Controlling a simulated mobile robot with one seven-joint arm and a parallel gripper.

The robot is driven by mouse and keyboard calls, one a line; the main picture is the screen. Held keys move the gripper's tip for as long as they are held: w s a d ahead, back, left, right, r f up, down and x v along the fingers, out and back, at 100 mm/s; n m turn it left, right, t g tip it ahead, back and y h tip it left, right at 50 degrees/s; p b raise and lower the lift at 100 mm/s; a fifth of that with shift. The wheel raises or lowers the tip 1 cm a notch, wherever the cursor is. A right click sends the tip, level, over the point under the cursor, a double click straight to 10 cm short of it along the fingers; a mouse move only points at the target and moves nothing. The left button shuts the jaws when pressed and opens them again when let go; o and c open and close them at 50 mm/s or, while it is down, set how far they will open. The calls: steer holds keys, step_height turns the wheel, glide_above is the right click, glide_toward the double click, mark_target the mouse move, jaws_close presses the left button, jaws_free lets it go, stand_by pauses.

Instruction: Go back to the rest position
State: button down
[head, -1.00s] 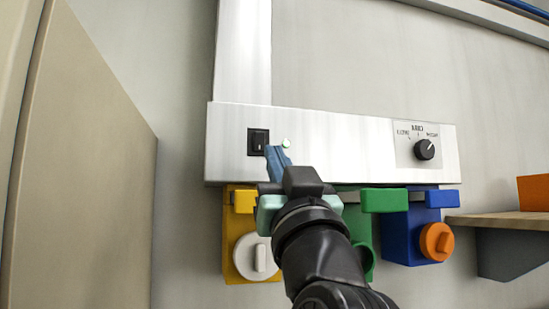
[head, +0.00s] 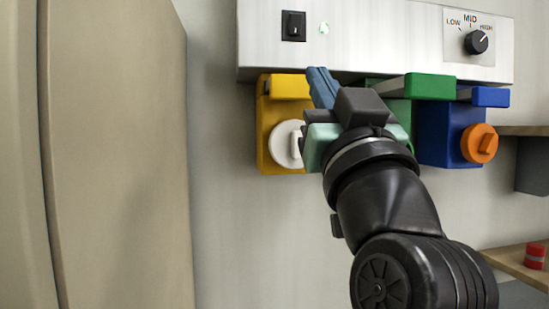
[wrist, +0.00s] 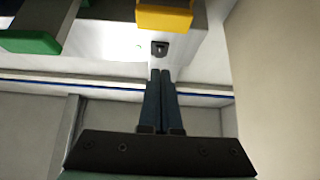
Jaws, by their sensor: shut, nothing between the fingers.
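My gripper (head: 320,85) is shut and empty, its blue fingers together, raised in front of the wall unit in the head view. In the wrist view the closed fingers (wrist: 161,85) point toward a small black rocker switch (wrist: 159,48). In the head view that switch (head: 293,26) sits on the white metal panel (head: 380,30), above and to the left of the fingertips. The fingertips look apart from the switch. A small pale green light (head: 324,28) is beside the switch. My arm hides part of the units below the panel.
Below the panel hang a yellow unit (head: 275,135) with a white knob (head: 285,144), a green-topped unit (head: 430,86) and a blue unit (head: 435,135) with an orange knob (head: 479,143). A dial (head: 476,42) is at right. A beige cabinet (head: 110,150) stands at left. A low shelf holds a red object (head: 535,256).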

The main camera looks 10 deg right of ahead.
steer(key=s+a+f+t, duration=0.1)
steer(key=s+a+f, duration=0.4)
steer(key=s+a, duration=0.6)
steer(key=shift+a+t, duration=0.25)
steer(key=shift+t, duration=0.05)
steer(key=shift+s, duration=0.1)
